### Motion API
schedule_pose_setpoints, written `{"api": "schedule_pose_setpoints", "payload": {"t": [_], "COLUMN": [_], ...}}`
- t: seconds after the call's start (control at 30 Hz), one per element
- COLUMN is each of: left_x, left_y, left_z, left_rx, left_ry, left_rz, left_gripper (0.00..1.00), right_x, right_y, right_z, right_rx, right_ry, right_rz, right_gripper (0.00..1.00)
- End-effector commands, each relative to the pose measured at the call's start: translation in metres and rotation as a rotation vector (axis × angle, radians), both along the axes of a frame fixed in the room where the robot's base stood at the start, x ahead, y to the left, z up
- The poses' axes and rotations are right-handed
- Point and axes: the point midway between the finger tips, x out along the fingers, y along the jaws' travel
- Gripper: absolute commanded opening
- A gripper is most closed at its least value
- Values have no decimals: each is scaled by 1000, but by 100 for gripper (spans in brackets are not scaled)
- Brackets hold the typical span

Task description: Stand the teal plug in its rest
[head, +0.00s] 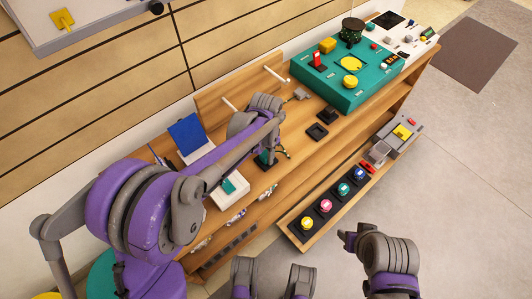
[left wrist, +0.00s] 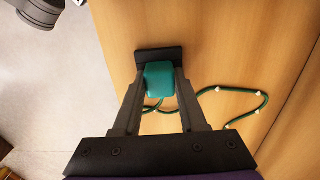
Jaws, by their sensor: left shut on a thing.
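The teal plug (left wrist: 159,80) is a small rounded block between the fingers of my left gripper (left wrist: 160,88), which is shut on it. A dark rectangular block (left wrist: 160,54) shows right behind the plug in the left wrist view; it may be the rest. I cannot tell whether the plug touches it or is seated in it. A green cord (left wrist: 228,90) with white marks loops on the wooden bench. In the head view my left gripper (head: 266,158) is low over the bench, mostly hidden by its own arm.
Two dark square blocks (head: 317,131) stand farther along the bench (head: 300,148). A teal panel box (head: 345,85) with knobs stands beyond them. A white box (head: 230,190) and blue panel (head: 187,134) are nearer. A lower shelf holds coloured buttons (head: 326,206).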

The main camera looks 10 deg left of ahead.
Motion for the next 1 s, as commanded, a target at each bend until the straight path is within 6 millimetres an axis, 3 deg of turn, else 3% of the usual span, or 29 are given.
{"api": "schedule_pose_setpoints", "payload": {"t": [0.27, 0.3, 0.47, 0.67, 0.77, 1.0], "left_x": [0, 0, 0, 0, 0, 0], "left_y": [0, 0, 0, 0, 0, 0], "left_z": [-1, -1, -1, -1, -1, -1], "left_rx": [0, 0, 0, 0, 0, 0], "left_ry": [0, 0, 0, 0, 0, 0], "left_rz": [0, 0, 0, 0, 0, 0], "left_gripper": [0, 46, 75, 76, 62, 61], "right_x": [0, 0, 0, 0, 0, 0], "right_y": [0, 0, 0, 0, 0, 0], "right_z": [-1, -1, -1, -1, -1, -1], "right_rx": [0, 0, 0, 0, 0, 0], "right_ry": [0, 0, 0, 0, 0, 0], "right_rz": [0, 0, 0, 0, 0, 0], "right_gripper": [50, 50, 50, 50, 50, 50]}}
